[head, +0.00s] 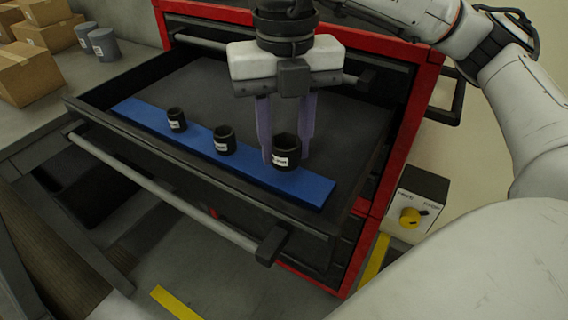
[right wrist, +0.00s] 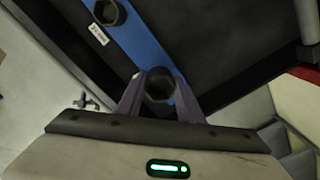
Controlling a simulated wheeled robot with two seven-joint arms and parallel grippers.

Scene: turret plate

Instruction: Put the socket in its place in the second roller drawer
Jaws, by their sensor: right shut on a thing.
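The second roller drawer (head: 290,215) is pulled out of the red cabinet, with a blue strip (head: 255,170) lying along its front part. A black socket (head: 287,150) with a white label is between the fingers of my right gripper (head: 287,155), at the right end of the strip. My right gripper is shut on this socket, which also shows in the right wrist view (right wrist: 158,86). I cannot tell whether the socket touches the strip. Two smaller black sockets, one in the middle (head: 224,140) and one at the left (head: 176,120), stand upright on the strip. My left gripper is not in view.
The red cabinet (head: 428,90) stands around the drawer. A grey handle bar (head: 160,190) runs along the drawer front. Cardboard boxes (head: 27,75) and grey cylinders (head: 103,44) stand on the bench at the left. A box with a yellow knob (head: 413,216) is at the right. The drawer's rear floor is bare.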

